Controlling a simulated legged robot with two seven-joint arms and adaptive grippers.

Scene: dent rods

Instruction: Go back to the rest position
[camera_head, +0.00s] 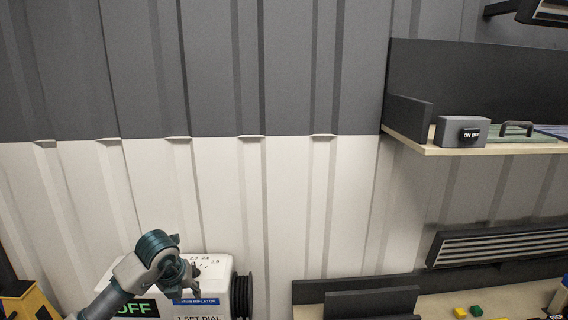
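My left arm comes in from the lower left, and my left gripper (186,284) is in front of a white inflator box (217,268). The gripper is small and dark here, and I cannot tell whether it is open or shut or whether it touches the box. The arm and gripper hide part of the box's dial and front. The box shows a dark panel with green "OFF" lettering, a blue label and a black coiled hose on its right side. My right gripper is not in view.
A shelf (408,128) at upper right bears a grey on/off switch box (462,132) and a handled case (517,136). A yellow and black object (27,303) stands at lower left. The wall's middle is bare.

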